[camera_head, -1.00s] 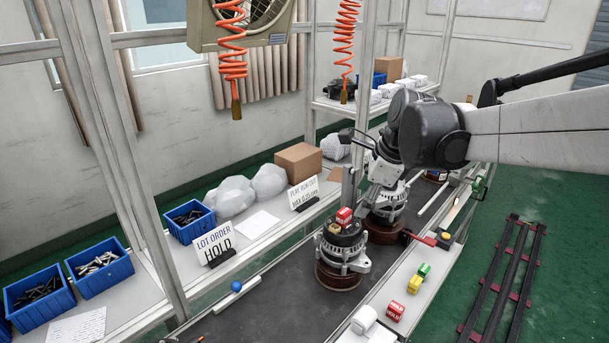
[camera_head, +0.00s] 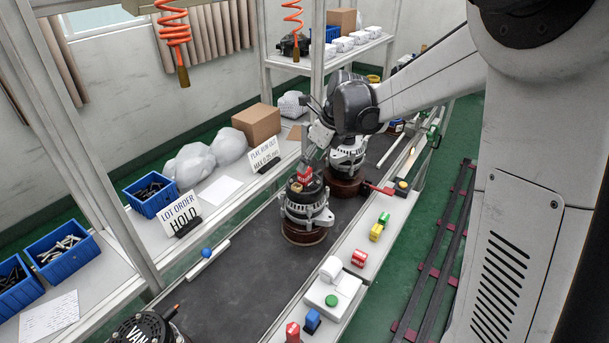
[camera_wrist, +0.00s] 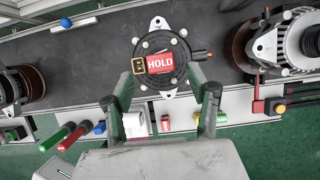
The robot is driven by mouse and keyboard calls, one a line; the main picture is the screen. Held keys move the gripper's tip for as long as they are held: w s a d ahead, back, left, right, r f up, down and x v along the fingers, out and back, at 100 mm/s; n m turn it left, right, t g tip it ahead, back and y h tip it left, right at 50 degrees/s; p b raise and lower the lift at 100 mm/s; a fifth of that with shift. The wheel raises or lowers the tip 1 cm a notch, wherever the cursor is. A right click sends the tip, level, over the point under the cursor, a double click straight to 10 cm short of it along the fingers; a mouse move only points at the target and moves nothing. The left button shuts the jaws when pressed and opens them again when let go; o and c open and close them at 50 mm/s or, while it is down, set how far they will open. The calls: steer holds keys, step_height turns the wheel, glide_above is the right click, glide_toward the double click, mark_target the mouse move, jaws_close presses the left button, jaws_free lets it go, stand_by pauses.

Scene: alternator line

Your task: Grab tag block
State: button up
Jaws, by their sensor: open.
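A red tag block marked HOLD (camera_head: 304,174) sits on top of an alternator (camera_head: 306,208) that stands on the dark conveyor. In the wrist view the red HOLD block (camera_wrist: 160,63) lies flat on the alternator's round black top, beside a small brass-coloured piece (camera_wrist: 138,65). My gripper (camera_wrist: 168,84) is open, its two dark fingers spread on the near side of the block with nothing between them. In the head view my gripper (camera_head: 318,138) is above and behind the block, partly hidden by its own wrist.
A second red block (camera_head: 359,258), yellow block (camera_head: 376,232) and green block (camera_head: 384,218) stand on the right ledge, near a white roll (camera_head: 331,269). Another alternator (camera_head: 347,160) stands close behind.

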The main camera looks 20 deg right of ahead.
mark_target(305, 175)
steer(key=shift+p+x, duration=0.4)
steer(key=shift+x, duration=2.6)
steer(key=c, duration=1.1)
